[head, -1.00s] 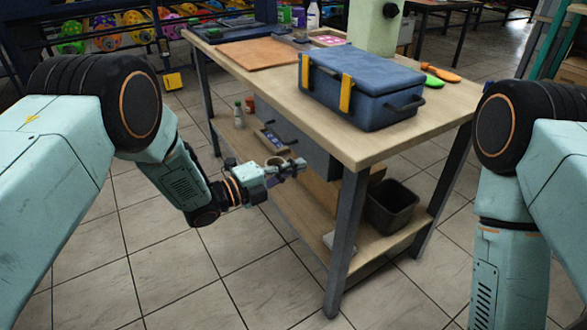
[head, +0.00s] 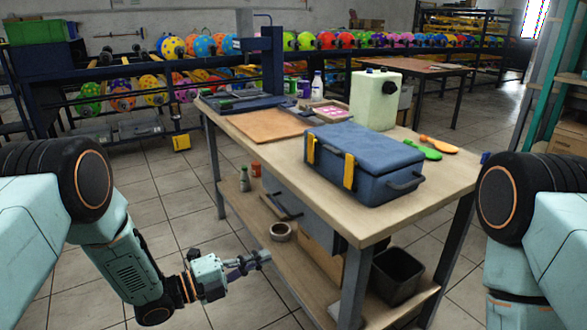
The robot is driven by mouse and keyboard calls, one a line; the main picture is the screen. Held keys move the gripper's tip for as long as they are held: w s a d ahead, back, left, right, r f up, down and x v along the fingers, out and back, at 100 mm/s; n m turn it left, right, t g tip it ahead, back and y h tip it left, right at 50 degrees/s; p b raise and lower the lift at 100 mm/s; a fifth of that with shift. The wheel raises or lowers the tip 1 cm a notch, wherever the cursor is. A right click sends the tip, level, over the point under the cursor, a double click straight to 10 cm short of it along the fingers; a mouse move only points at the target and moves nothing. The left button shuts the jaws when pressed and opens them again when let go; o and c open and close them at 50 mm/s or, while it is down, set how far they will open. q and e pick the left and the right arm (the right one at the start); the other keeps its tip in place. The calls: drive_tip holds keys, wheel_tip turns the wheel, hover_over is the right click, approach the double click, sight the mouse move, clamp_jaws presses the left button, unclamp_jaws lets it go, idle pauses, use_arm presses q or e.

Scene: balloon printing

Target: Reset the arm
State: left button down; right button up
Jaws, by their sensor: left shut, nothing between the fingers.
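My left arm comes in from the left, and its gripper (head: 262,258) is shut and empty. It is in front of the workbench's lower shelf, left of the near table leg, below the tabletop level. My right arm (head: 520,220) stands at the right edge, folded down. Its gripper is out of the picture.
The wooden workbench (head: 450,178) bears a blue toolbox (head: 365,160) with yellow latches, a green canister (head: 375,98) and a brown board (head: 265,125). A tape roll (head: 281,231) and a black bin (head: 396,274) sit below. Balloon racks line the back. The floor at left is clear.

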use_arm(q)
drive_tip(key=s+a+f+n+g+y+p, duration=0.1)
drive_tip(key=s+a+f+n+y, duration=0.4)
drive_tip(key=f+n, duration=0.45)
drive_tip(key=s+a+f+n+g+y+p, duration=0.1)
drive_tip(key=s+a+f+n+y, duration=0.2)
drive_tip(key=s+f+n+y, duration=0.65)
drive_tip(key=s+a+r+n+g+p, duration=0.1)
drive_tip(key=s+r+n+g, duration=0.1)
drive_tip(key=s, duration=0.6)
drive_tip(key=s+a+r+n+g+p, duration=0.1)
drive_tip(key=s+a+r+n+g, duration=0.1)
drive_tip(key=s, duration=0.6)
drive_tip(key=s+a+r+n+g+p, duration=0.1)
drive_tip(key=s+r+n+g, duration=0.1)
drive_tip(key=s+n+g, duration=0.2)
drive_tip(key=s+n, duration=0.2)
drive_tip(key=s, duration=0.2)
drive_tip(key=shift+a+r, duration=0.25)
drive_tip(key=shift+y, duration=0.25)
